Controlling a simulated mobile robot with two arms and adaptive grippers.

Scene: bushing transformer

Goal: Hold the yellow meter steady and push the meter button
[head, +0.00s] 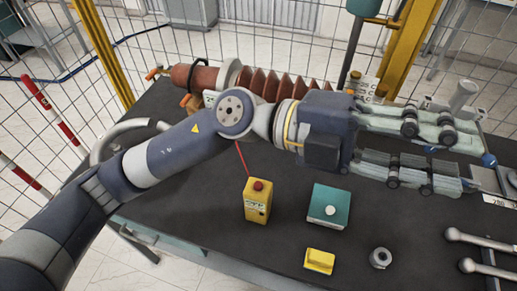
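The yellow meter (257,207) stands upright on the dark tabletop, near the middle of the head view. It has a red button (258,185) on top, and a red lead runs up from behind it toward my arm. My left gripper (476,162) is at the right of the view, well to the right of the meter and apart from it. Its two fingers are spread with a gap between them, and nothing shows between them. My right gripper is not in view.
A teal box (329,205) with a white knob, a yellow block (319,260) and a metal ring (380,258) are on the dark table (215,232). A ribbed brown bushing (275,84) lies at the back. Metal rods (480,240) are at right. Wire fencing stands behind.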

